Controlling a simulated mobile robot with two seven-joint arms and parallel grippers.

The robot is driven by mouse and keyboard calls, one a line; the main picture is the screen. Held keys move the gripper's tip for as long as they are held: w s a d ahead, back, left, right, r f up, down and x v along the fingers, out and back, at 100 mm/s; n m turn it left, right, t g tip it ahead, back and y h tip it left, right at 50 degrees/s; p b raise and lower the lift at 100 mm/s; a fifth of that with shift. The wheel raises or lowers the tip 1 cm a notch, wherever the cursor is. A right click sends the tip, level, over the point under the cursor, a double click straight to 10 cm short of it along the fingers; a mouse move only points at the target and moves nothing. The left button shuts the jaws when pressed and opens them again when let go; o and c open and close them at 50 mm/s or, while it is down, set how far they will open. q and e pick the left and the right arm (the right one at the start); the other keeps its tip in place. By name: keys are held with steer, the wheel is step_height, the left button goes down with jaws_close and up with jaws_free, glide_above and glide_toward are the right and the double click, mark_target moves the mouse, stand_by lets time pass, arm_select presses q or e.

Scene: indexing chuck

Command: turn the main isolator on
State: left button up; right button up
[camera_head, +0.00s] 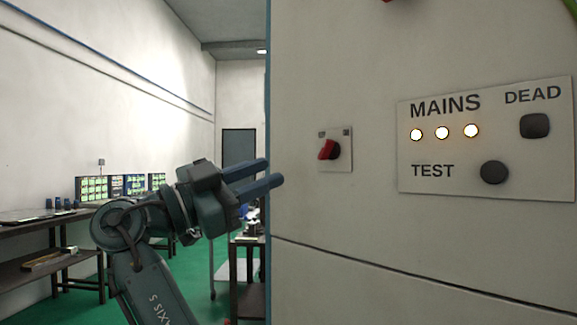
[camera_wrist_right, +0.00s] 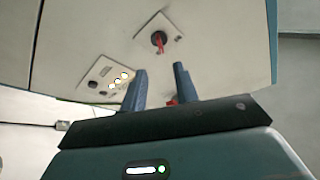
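The isolator is a red rotary handle (camera_head: 328,150) on a small pale square plate (camera_head: 336,165), fixed to the front of a light grey cabinet. The handle sits at a slant in the head view. It also shows in the right wrist view (camera_wrist_right: 159,41), beyond the fingers. My right gripper (camera_head: 272,173) is to the left of the plate, near the cabinet's left edge, and apart from the handle. Its two fingers are spread with nothing between them; the spread also shows in the wrist view (camera_wrist_right: 160,70). My left gripper is not in view.
Right of the isolator is a MAINS panel (camera_head: 460,185) with three lit lamps (camera_head: 442,132), a dark TEST button (camera_head: 494,172) and a dark square under DEAD (camera_head: 535,126). Benches (camera_head: 40,215) stand at the left. Something red is cut off at the top of the head view.

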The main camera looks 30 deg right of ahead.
steer(key=shift+v, duration=1.2)
